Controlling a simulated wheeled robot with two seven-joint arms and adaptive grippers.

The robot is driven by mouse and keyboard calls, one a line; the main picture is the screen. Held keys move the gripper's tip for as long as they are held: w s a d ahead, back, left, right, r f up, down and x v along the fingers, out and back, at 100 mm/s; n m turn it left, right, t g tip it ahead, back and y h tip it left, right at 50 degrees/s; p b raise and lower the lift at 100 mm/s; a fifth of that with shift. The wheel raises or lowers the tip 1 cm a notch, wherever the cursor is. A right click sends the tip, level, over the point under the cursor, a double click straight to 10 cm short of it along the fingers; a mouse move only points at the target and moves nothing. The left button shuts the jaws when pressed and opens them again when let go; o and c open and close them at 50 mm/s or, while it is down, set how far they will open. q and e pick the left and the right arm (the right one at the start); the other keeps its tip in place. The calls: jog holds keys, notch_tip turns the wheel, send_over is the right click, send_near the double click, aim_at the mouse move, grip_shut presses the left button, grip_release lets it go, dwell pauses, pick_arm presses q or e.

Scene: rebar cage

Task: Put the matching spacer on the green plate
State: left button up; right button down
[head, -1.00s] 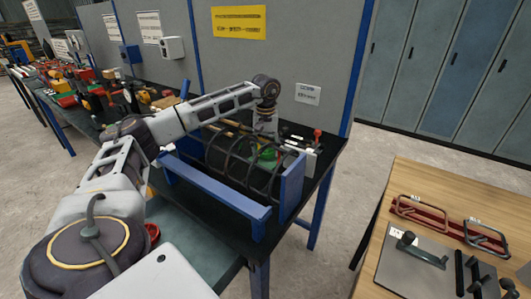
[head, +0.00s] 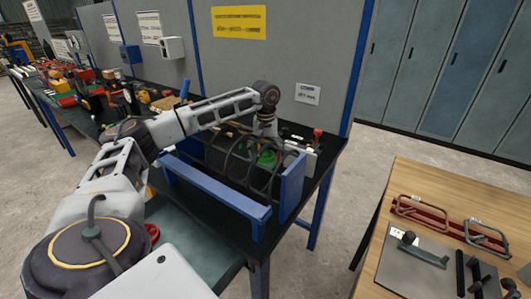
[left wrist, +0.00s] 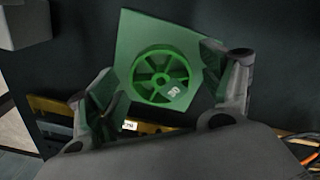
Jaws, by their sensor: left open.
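A bright green spoked, wheel-shaped spacer (left wrist: 160,76) with a white number lies flat within the outline of the darker green square plate (left wrist: 205,65) in the left wrist view. The number looks like 30 or 50. In the head view, the green (head: 267,157) shows between the cage bars, where spacer and plate cannot be told apart. My left gripper (left wrist: 165,92) is open, its fingers spread to either side of the spacer, with nothing held between them. In the head view its fingers are hard to make out below the wrist. My right gripper is not in view.
Dark curved cage bars (head: 236,160) stand around the green plate's area. A blue frame (head: 222,190) closes the near side and its upright end panel (head: 291,184) the right. A wooden table (head: 420,195) with handled tools is at right. Clutter fills the bench (head: 100,92) at back left.

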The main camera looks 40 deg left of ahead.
aim_at(266, 154)
pick_arm(q)
jog(key=shift+r, duration=0.45)
notch_tip(266, 154, up, 11)
jog(key=p, duration=0.1)
jog(key=shift+r+p, duration=0.2)
jog(key=shift+p, duration=0.15)
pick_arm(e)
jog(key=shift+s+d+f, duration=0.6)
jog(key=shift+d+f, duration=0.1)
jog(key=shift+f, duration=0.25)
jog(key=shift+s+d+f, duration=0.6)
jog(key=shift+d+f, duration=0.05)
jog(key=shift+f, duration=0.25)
